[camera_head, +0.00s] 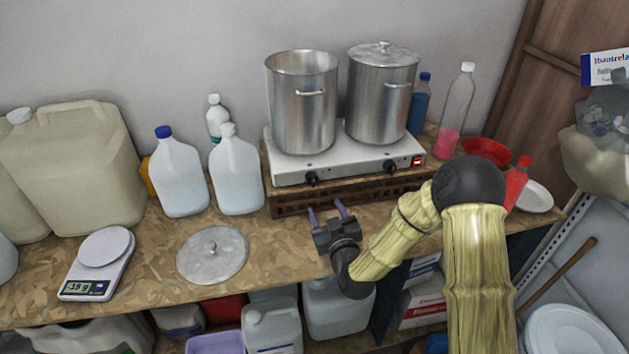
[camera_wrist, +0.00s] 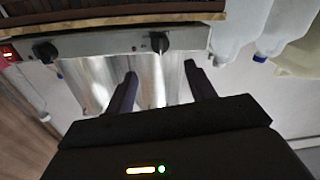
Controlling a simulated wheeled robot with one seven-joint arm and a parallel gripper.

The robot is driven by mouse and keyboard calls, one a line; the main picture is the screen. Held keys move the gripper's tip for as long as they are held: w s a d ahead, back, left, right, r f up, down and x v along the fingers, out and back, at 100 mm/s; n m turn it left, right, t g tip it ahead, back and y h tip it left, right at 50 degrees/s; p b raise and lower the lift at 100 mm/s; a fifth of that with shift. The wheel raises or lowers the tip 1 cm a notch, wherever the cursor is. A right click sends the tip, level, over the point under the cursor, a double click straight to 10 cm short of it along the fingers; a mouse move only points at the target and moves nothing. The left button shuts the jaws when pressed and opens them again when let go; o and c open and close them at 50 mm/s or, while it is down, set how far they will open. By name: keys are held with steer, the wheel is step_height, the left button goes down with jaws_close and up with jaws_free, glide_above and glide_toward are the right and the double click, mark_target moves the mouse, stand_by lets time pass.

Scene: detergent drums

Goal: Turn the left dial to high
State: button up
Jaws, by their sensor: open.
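The white two-burner hot plate (camera_head: 345,166) stands on a brown slatted base against the back wall. Its left dial (camera_head: 311,179) is a black knob on the front panel. In the wrist view, which looks upside down, the left dial (camera_wrist: 158,42) is right of centre. The right dial (camera_head: 389,166) also shows in the wrist view (camera_wrist: 45,50). My gripper (camera_head: 326,212) is open and empty in front of the left dial, apart from it. In the wrist view its two fingertips (camera_wrist: 160,72) lie on either side of the dial's line. The dial's setting is too small to read.
An open pot (camera_head: 301,105) and a lidded pot (camera_head: 380,95) stand on the hot plate. A loose lid (camera_head: 213,256), a scale (camera_head: 98,262) and jugs (camera_head: 238,172) are to the left. Bottles and a red bowl (camera_head: 487,152) are to the right.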

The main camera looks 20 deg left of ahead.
mark_target(314, 183)
steer(key=p+x, duration=0.3)
steer(key=x, duration=0.8)
steer(key=shift+w+p, duration=0.1)
steer(key=shift+p, duration=0.25)
steer(key=c, duration=1)
